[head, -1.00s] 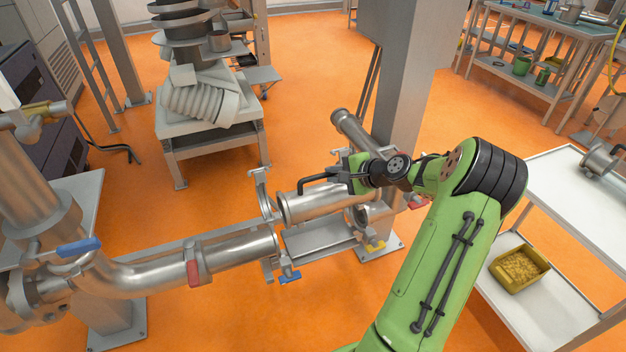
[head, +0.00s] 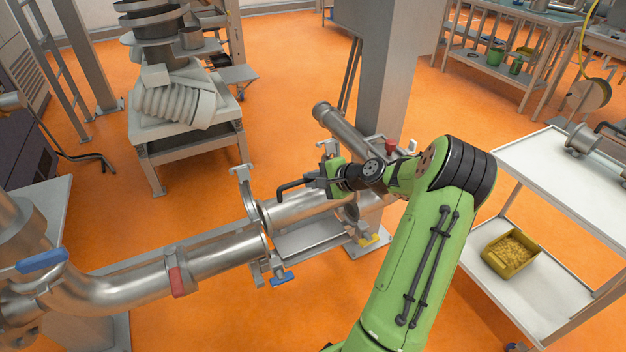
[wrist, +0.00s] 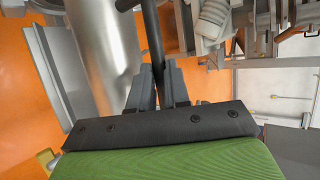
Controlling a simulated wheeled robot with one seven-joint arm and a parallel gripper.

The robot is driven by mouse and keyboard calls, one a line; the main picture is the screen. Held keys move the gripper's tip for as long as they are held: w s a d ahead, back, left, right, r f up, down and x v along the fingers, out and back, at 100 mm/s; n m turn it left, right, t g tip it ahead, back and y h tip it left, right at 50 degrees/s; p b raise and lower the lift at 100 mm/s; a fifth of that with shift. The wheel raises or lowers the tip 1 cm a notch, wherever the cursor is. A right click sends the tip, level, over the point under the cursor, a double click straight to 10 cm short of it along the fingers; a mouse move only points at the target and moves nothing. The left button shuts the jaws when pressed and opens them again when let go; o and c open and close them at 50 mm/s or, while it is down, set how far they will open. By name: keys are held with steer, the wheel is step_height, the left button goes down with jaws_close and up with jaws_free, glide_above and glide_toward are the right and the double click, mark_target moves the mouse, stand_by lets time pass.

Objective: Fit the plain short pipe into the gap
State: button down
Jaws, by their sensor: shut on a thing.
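My gripper (head: 318,183) is shut on the black handle (head: 294,186) of the plain short pipe (head: 296,208). The handle also shows between the fingers in the wrist view (wrist: 151,40), with the shiny pipe (wrist: 105,45) to its left. In the head view the pipe lies about level over the gap's metal tray (head: 308,240). Its left end is close to the open clamp (head: 246,195) and the end of the left fixed pipe (head: 225,257); I cannot tell whether they touch. My gripper and arm partly hide its right end near the right clamp (head: 352,213).
A grey post (head: 385,90) and a slanting pipe (head: 340,128) stand just behind my gripper. A blue clamp handle (head: 282,279) hangs below the left joint. A white cart (head: 525,190) at right carries another pipe piece (head: 588,140) and a yellow bin (head: 510,254).

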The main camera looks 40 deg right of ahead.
mark_target(320, 204)
steer(key=shift+w+f+b, duration=0.1)
steer(key=shift+f+b, duration=1.75)
steer(key=shift+f, duration=0.3)
steer(key=shift+f+b, duration=1.25)
steer(key=shift+f, duration=1.05)
steer(key=c, duration=1.1)
jaws_free()
steer(key=shift+o, duration=0.4)
steer(key=shift+f, duration=0.15)
steer(key=p+v, duration=0.4)
steer(key=v, duration=1.2)
steer(key=shift+p, duration=0.35)
steer(key=shift+a, duration=0.1)
